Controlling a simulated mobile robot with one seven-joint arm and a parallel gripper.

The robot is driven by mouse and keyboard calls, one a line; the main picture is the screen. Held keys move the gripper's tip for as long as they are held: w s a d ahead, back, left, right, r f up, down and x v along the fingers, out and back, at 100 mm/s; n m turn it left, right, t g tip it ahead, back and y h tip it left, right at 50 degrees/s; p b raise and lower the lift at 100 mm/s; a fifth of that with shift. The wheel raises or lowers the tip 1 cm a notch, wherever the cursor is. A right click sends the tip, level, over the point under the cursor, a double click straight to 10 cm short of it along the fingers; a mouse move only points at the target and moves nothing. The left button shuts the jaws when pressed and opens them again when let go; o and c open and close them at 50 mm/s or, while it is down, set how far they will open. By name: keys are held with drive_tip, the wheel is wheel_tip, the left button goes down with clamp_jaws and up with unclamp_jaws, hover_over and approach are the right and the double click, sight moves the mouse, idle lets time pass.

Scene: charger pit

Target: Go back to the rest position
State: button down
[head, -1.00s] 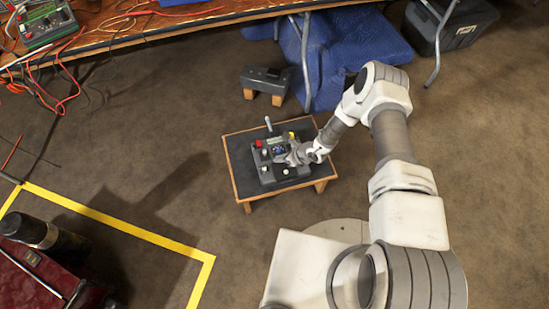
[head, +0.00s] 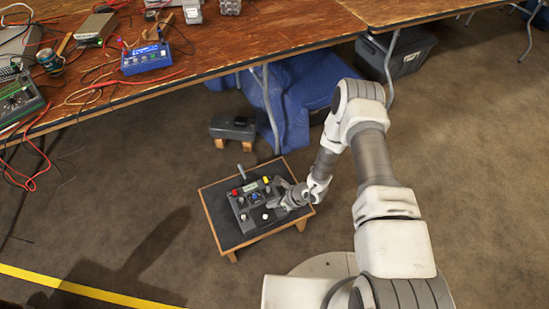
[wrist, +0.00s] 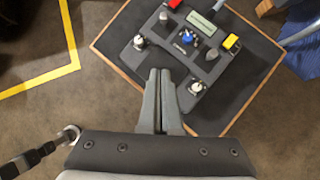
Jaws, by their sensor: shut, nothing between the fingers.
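My gripper (head: 281,186) is shut and empty. In the wrist view its two fingers (wrist: 158,75) are together, and their tips appear at the near edge of a dark control panel. In the head view my arm reaches in from the right, and the gripper is at the right side of the panel. The control panel (head: 242,208) has a red button, a yellow button, a small display, a blue part and several knobs. It also shows in the wrist view (wrist: 180,68). Whether the fingertips touch it cannot be told.
The panel sits on a low wooden stand (head: 228,240) with a dark top. Behind it are a small dark box (head: 232,128), a blue cloth (head: 305,90) and a long workbench (head: 270,25) with devices and cables. Yellow tape (head: 90,290) marks the floor. Bare carpet lies right.

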drive_tip(key=w+a+r+n+y, duration=0.1)
drive_tip(key=w+r+n, duration=0.3)
drive_tip(key=r, duration=1)
drive_tip(key=w+r+n+y, duration=0.1)
drive_tip(key=w+r+n, duration=0.35)
drive_tip(key=r, duration=0.85)
drive_tip(key=s+d+r+n+h, duration=0.1)
drive_tip(key=s+d+r+n, duration=0.2)
drive_tip(key=r, duration=0.6)
drive_tip(key=s+r+n+h, duration=0.1)
drive_tip(key=s+r+n, duration=0.25)
drive_tip(key=r, duration=0.45)
drive_tip(key=s+d+r+n+t+h, duration=0.4)
drive_tip(key=s+d+r+n+h, duration=0.4)
drive_tip(key=s+d+r, duration=0.9)
wheel_tip(320, 180, up, 14)
drive_tip(key=s+a+y+p, duration=0.1)
drive_tip(key=p, duration=1.4)
drive_tip(key=shift+f+n, duration=0.2)
drive_tip(key=shift+n, duration=0.1)
drive_tip(key=shift+a, duration=0.15)
